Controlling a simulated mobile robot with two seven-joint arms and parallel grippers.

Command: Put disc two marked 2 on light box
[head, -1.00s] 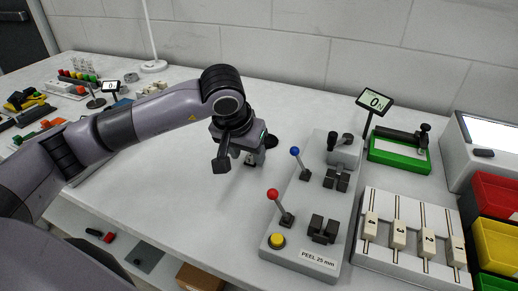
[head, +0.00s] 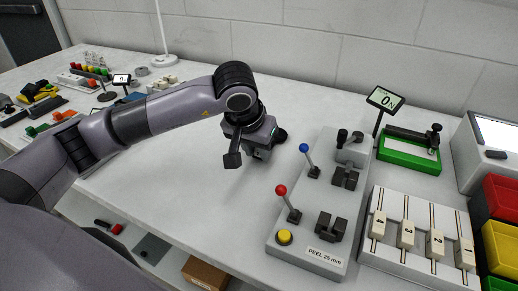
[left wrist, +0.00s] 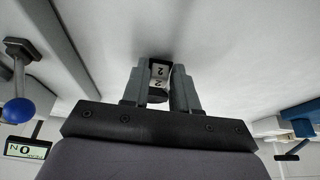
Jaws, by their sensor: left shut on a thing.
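My left gripper (head: 262,154) hangs over the bare middle of the white bench, left of the grey lever panel. In the left wrist view, the gripper (left wrist: 157,66) is shut on a small dark piece with white faces marked 2, disc two (left wrist: 158,73). The fingers hide its sides. In the head view the disc is hidden by the gripper. The light box (head: 497,135), a pale housing with a bright white top, stands at the right edge, partly cut off. My right gripper is not in view.
The lever panel (head: 308,238) has a red knob (head: 281,190) and blue knob (head: 304,148) standing up. Right of it are a numbered slider rack (head: 400,258), a green-based fixture (head: 410,155), a display (head: 385,98) and coloured bins (head: 500,195). The bench's middle is clear.

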